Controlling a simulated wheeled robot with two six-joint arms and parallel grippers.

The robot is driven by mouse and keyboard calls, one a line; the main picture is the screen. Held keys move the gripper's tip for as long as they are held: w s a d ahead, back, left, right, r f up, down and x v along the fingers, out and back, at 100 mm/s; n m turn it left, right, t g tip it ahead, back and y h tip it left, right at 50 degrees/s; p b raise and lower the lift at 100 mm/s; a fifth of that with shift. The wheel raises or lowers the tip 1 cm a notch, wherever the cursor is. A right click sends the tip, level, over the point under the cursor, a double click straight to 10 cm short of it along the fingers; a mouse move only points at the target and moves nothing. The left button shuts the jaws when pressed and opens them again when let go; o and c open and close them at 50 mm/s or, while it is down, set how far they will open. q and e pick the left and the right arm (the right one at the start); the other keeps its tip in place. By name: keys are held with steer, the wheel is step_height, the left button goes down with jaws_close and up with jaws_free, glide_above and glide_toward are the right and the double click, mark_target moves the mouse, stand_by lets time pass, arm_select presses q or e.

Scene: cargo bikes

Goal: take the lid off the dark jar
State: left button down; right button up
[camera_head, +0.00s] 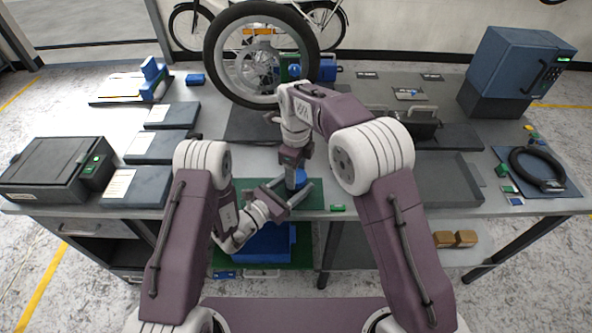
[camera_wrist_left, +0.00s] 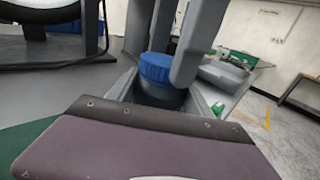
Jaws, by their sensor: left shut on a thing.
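The dark jar (camera_wrist_left: 160,95) with its ribbed blue lid (camera_wrist_left: 156,67) stands upright at the front middle of the bench. In the head view the blue lid (camera_head: 299,175) shows partly behind my right gripper. My left gripper (camera_head: 298,192) is shut on the jar body from the near left side, below the lid. My right gripper (camera_head: 292,172) points down from above at the lid. Its two grey fingers (camera_wrist_left: 180,45) show apart in the left wrist view, one at the lid's right side and one behind it. Whether they touch the lid is hard to tell.
A green mat (camera_head: 314,199) lies under the jar. A bike wheel (camera_head: 210,55) stands behind. A dark box (camera_head: 55,168) is at the left, a blue cabinet (camera_head: 512,70) and a black ring (camera_head: 540,166) at the right. A small green piece (camera_head: 338,208) lies near the front edge.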

steer(key=c, duration=0.7)
steer(key=n, duration=0.4)
steer(key=shift+c, duration=0.2)
steer(key=n, duration=0.3)
steer(key=shift+n, duration=0.3)
steer(key=n, duration=1.2)
steer(key=shift+r+n, duration=0.1)
steer(key=shift+n, duration=0.3)
steer(key=n, duration=0.6)
steer(key=shift+n, duration=0.3)
steer(key=n, duration=1.6)
steer(key=shift+r, duration=0.2)
steer(key=shift+r, duration=0.95)
